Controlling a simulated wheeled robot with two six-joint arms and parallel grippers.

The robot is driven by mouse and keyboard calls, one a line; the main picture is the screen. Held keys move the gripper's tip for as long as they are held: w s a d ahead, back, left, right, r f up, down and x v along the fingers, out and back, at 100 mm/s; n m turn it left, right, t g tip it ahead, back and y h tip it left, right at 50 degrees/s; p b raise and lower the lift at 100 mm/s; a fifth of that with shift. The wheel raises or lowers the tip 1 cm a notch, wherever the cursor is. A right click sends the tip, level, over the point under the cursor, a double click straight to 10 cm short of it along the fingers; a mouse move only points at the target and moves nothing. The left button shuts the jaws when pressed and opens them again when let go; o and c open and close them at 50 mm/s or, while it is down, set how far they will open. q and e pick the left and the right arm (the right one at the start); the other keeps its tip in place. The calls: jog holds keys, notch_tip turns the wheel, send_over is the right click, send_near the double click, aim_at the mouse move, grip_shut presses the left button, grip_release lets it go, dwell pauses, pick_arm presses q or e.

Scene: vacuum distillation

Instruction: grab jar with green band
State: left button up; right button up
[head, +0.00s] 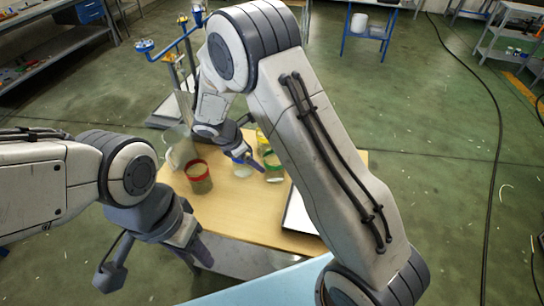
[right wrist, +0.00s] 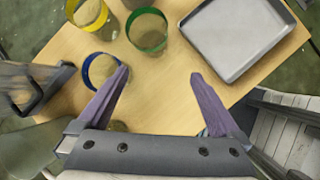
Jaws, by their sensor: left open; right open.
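The jar with the green band (head: 273,167) stands on the wooden table, partly behind my right arm in the head view. In the right wrist view the green-banded jar (right wrist: 147,32) is beyond my fingertips, a little left of the middle between them. My right gripper (right wrist: 160,73) is open and empty above the table. It also shows in the head view (head: 250,143), close to the jars. My left gripper (head: 156,272) is open and empty, low at the near left side of the table.
A blue-banded jar (right wrist: 102,70) is close beside my right gripper's left finger. A yellow-banded jar (right wrist: 88,13) stands farther back. A red-banded jar (head: 199,176) stands to the left. A grey tray (right wrist: 236,38) lies on the right. Bare wood lies between my right fingers.

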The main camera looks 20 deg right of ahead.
aim_at(273, 164)
jog(key=w+d+f+n+p, duration=0.1)
jog(key=d+f, duration=0.1)
jog(key=f, duration=0.2)
jog(key=w+d+f+p, duration=0.2)
jog(key=d+f, duration=0.1)
jog(key=f, duration=0.1)
jog(key=w+d+f+n+p, duration=0.1)
jog(key=w+d+f+p, duration=0.1)
jog(key=d+f, duration=0.1)
jog(key=shift+w+f+n+h, duration=0.1)
jog(key=shift+f+n+h, duration=0.2)
jog(key=shift+f+h, duration=0.1)
jog(key=shift+w+d+f, duration=0.1)
jog(key=shift+d+f, duration=0.05)
jog(key=shift+f, duration=0.15)
pick_arm(q)
notch_tip(273, 164, up, 6)
pick_arm(e)
jog(key=shift+c, duration=0.3)
jog(key=c, duration=1.2)
jog(key=shift+r, duration=0.1)
